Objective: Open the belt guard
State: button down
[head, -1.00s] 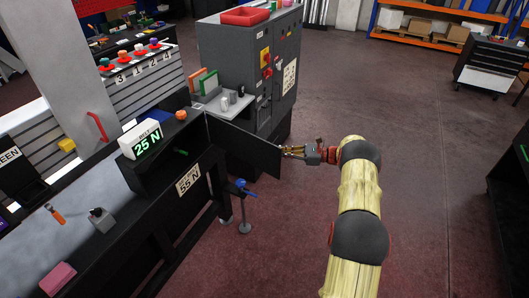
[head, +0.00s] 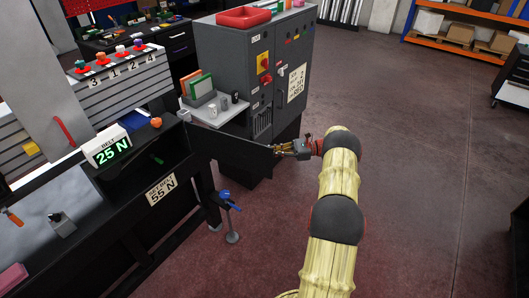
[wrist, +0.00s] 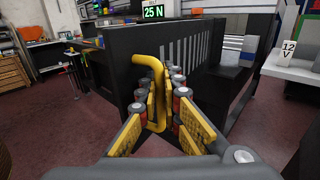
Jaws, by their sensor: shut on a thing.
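The belt guard (head: 228,152) is a dark hinged panel. It stands swung out from the front of the black bench housing, just right of the "BELT 25 N" display (head: 107,151). In the wrist view the guard (wrist: 120,62) has a row of slots and a bent yellow handle (wrist: 151,62) near its free edge. My gripper (head: 279,150) is at that free edge. In the wrist view its yellow fingers (wrist: 165,100) are shut around the handle. The fingers hide part of the handle.
A grey cabinet (head: 246,65) with a red bin on top stands behind the guard. A blue-topped post (head: 230,207) stands on the floor below it. A "55 N" label (head: 162,189) is on the bench front. The floor to the right (head: 425,150) is open.

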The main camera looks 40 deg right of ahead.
jog(key=shift+s+d, duration=0.1)
dwell(0.3)
jog(key=c, duration=2.3)
grip_release()
jog(key=shift+d, duration=0.1)
jog(key=v, duration=1.2)
